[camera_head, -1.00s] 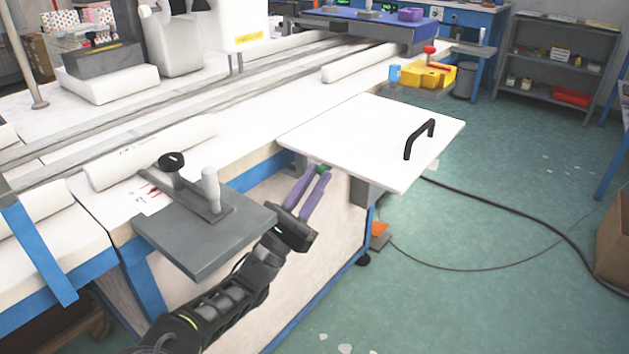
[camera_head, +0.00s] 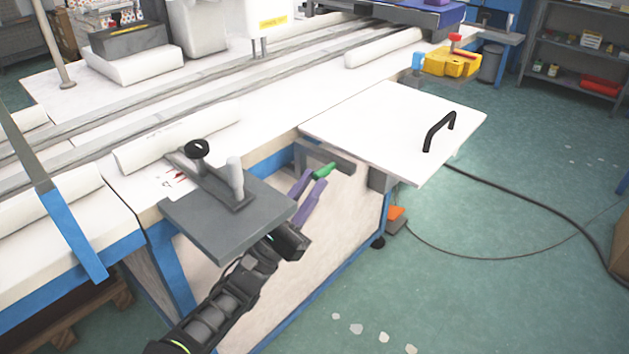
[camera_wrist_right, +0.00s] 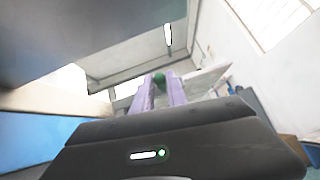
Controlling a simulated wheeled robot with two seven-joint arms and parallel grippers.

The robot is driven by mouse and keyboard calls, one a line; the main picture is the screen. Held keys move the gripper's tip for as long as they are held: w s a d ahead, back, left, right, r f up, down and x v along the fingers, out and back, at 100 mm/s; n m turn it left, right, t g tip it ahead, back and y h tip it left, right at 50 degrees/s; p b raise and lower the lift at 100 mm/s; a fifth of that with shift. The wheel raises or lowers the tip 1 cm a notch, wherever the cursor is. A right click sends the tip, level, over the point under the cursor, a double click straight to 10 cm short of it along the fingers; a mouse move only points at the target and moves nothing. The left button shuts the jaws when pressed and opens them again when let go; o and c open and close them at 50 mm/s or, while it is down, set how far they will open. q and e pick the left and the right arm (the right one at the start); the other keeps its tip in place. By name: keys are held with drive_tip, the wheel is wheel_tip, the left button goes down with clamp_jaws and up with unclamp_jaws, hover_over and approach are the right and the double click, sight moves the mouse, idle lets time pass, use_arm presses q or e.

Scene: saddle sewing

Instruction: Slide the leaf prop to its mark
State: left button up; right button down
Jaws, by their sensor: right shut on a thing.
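The white leaf (camera_head: 385,125) with a black handle (camera_head: 439,130) lies level at the table's right end. Beneath its near edge a grey bar (camera_head: 335,160), seemingly the leaf prop, shows, with a green knob (camera_head: 324,170) by it. My right gripper (camera_head: 314,181) has purple fingers at the green knob and is shut on it. The right wrist view shows the knob (camera_wrist_right: 159,79) between the fingers. I cannot make out a mark for the prop. My left gripper is not in view.
A dark grey plate (camera_head: 225,225) with a lever sticks out left of my right gripper, close to my forearm. A blue table frame (camera_head: 170,270) stands below it. A black cable (camera_head: 500,180) lies on the green floor at right.

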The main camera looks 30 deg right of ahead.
drive_tip(key=c, duration=1.3)
unclamp_jaws()
drive_tip(key=shift+a, duration=0.15)
drive_tip(key=shift+c, duration=0.2)
drive_tip(key=v, duration=0.7)
drive_tip(key=shift+a+f+g, duration=0.3)
drive_tip(key=shift+s, duration=0.15)
